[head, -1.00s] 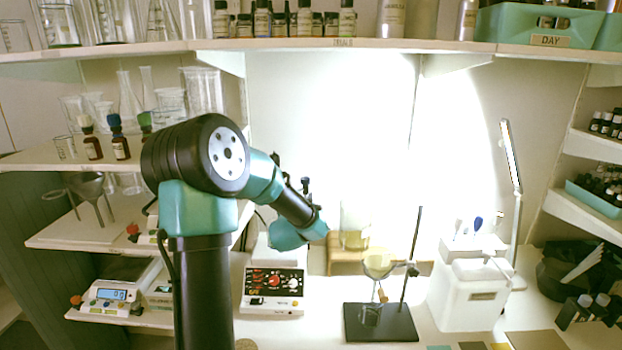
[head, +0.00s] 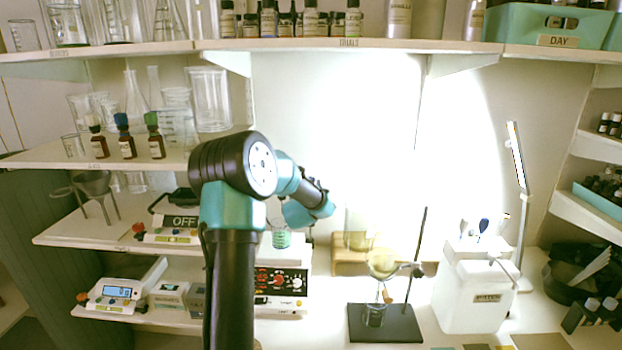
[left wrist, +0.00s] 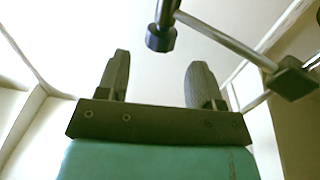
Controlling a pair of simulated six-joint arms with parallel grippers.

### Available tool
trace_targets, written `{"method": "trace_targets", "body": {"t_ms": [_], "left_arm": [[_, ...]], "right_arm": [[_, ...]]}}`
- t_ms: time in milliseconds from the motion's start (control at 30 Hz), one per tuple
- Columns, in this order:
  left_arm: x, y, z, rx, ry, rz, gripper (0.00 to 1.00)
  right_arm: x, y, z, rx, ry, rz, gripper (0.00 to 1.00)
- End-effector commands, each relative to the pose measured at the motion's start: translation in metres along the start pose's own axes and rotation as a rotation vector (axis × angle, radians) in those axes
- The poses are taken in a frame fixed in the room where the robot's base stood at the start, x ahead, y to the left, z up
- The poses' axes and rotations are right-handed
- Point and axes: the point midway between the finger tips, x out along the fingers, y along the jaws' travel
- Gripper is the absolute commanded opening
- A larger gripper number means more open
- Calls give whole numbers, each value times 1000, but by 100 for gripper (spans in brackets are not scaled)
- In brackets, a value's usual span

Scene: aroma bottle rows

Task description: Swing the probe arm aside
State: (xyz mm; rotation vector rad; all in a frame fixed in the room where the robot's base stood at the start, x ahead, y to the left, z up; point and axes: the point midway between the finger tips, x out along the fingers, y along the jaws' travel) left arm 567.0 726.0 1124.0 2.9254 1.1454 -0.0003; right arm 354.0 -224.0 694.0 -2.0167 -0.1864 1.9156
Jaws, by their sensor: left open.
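The probe arm shows in the left wrist view as a thin metal rod (left wrist: 222,37) with a dark clamp block at its right end and a dark-tipped probe (left wrist: 160,38) hanging at its left end. My left gripper (left wrist: 160,78) is open, with nothing between its two dark fingers. The rod and probe lie above and beyond the fingertips, apparently apart from them. In the head view my left arm reaches over the hotplate stirrer (head: 281,281). My wrist there hides the fingers and most of the probe arm. A beaker with green liquid (head: 281,239) stands on the stirrer. My right gripper is not in view.
A ring stand (head: 385,323) with a round flask (head: 382,263) stands right of the stirrer. A white box (head: 480,298) is farther right. Shelves with glassware and three dropper bottles (head: 127,145) are at the left. A digital scale (head: 117,292) sits lower left.

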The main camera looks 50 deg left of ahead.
Motion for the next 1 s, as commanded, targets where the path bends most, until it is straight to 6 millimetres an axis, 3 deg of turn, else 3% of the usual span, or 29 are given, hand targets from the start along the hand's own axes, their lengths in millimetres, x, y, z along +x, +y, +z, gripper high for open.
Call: {"method": "trace_targets", "body": {"t_ms": [300,500,900,1000], "left_arm": [[48,0,0,0,0,0,61],[68,0,0,0,1,-1,61],[74,0,0,0,0,0,61],[74,0,0,0,0,0,53]], "right_arm": [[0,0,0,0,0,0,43],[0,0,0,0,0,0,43],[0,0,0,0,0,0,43],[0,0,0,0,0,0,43]]}}
